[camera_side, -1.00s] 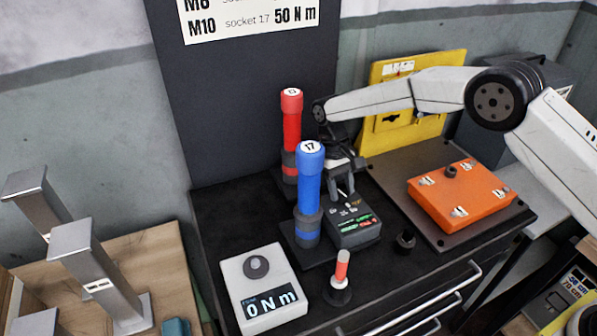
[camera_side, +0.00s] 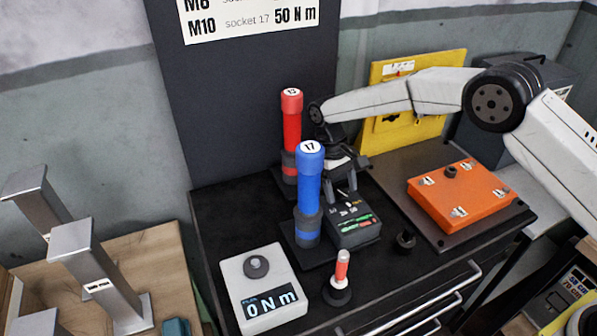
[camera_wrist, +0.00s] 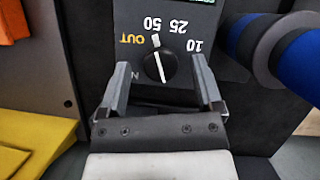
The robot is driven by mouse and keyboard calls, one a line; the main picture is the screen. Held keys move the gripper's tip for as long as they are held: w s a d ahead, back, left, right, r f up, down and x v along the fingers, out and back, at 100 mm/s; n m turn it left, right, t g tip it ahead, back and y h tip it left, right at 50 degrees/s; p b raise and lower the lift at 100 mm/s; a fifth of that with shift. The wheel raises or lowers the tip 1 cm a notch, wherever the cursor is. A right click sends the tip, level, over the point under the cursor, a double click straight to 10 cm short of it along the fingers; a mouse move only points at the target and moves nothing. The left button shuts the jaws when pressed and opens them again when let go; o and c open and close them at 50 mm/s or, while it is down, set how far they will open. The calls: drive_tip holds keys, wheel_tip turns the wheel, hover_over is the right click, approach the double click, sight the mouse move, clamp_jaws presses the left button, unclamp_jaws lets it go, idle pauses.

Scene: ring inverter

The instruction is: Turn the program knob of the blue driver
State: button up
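The blue driver (camera_side: 309,180), marked 17, stands upright in its stand. Its dark control box (camera_side: 357,233) is at its right, with lit green and red displays. In the wrist view the round black program knob (camera_wrist: 160,66) sits on the box, with a white line across it. Printed marks 50, 25, 10, OUT and a partly hidden label surround it, upside down. My gripper (camera_wrist: 161,64) is open, one finger on each side of the knob with gaps showing. In the side view my gripper (camera_side: 344,192) is over the back of the box.
The red driver (camera_side: 291,130), marked 13, stands close behind. A grey torque display (camera_side: 240,275) reads 0 N m. A red-tipped piece (camera_side: 342,268) and a dark socket (camera_side: 405,241) stand in front. An orange case (camera_side: 462,198) lies right. A yellow panel (camera_side: 430,125) is behind.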

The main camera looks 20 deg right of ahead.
drive_tip(key=shift+r, duration=0.1)
drive_tip(key=v, duration=0.7)
drive_tip(key=shift+w+r, duration=0.2)
drive_tip(key=shift+r, duration=0.1)
idle(0.3)
drive_tip(key=shift+d, duration=0.15)
drive_tip(key=s+d+r+m+t+y, duration=0.15)
drive_tip(key=s+d+t, duration=0.25)
drive_tip(key=s+d, duration=0.6)
drive_tip(key=s+d+f+t, duration=0.1)
drive_tip(key=s+d, duration=0.4)
drive_tip(key=s, duration=1)
drive_tip(key=shift+s+d+f+m+t, duration=0.2)
drive_tip(key=shift+m+t, duration=0.25)
drive_tip(key=shift+t, duration=0.45)
